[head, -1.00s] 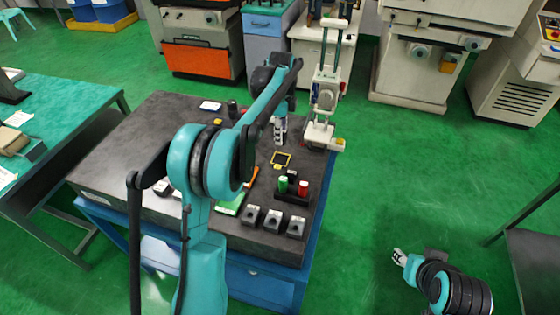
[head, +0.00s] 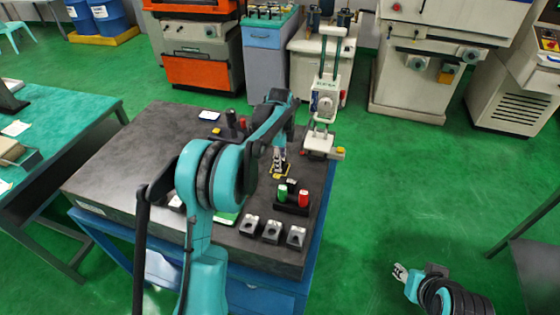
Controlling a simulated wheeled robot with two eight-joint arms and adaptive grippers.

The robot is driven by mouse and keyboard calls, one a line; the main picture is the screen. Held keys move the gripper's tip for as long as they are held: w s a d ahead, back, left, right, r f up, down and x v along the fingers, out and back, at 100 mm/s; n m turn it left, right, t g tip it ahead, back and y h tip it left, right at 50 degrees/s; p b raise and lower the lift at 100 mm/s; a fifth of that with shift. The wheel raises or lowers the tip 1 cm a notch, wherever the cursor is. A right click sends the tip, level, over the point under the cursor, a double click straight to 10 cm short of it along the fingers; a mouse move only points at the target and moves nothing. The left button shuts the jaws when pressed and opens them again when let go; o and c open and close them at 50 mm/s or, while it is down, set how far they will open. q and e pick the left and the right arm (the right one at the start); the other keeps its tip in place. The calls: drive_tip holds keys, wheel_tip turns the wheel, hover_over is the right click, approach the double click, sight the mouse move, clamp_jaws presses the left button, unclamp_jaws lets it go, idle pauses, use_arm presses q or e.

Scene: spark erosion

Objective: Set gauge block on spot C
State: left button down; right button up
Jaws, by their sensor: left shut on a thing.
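My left gripper (head: 279,168) points down over the slab, at a small dark square with a yellow border (head: 284,171). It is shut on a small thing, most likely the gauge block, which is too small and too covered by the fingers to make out. I cannot tell whether that thing touches the surface. No letter is readable on the square, so I cannot tell whether it is spot C. My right gripper (head: 399,272) is at lower right, over the green floor, away from the slab; its finger opening is too small to judge.
The dark slab (head: 120,150) sits on a blue stand. A black holder with a green and a red cylinder (head: 292,200) stands close in front of the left gripper. Several grey blocks (head: 270,231) line the front edge. A white height gauge (head: 325,100) stands behind, at right.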

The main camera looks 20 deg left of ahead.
use_arm(q)
drive_tip(key=c, duration=1.1)
unclamp_jaws()
drive_tip(key=shift+c, duration=0.2)
drive_tip(key=shift+r, duration=0.1)
wheel_tip(320, 180, up, 12)
drive_tip(key=p, duration=0.3)
drive_tip(key=s+d+r+n+t, duration=0.25)
drive_tip(key=s+r+n, duration=0.25)
drive_tip(key=s, duration=0.3)
drive_tip(key=s+d+f+n+t, duration=0.1)
drive_tip(key=s+f+n, duration=0.1)
drive_tip(key=s+n, duration=0.2)
drive_tip(key=s+d+f+n+t, duration=0.2)
drive_tip(key=s+n, duration=0.2)
drive_tip(key=s, duration=0.7)
drive_tip(key=s+d+f+n+t, duration=0.1)
drive_tip(key=s+f+n, duration=0.1)
drive_tip(key=s+n, duration=0.2)
drive_tip(key=s, duration=0.3)
drive_tip(key=shift+s+d+f+t, duration=0.25)
drive_tip(key=shift+d+t, duration=0.1)
drive_tip(key=shift+d, duration=0.05)
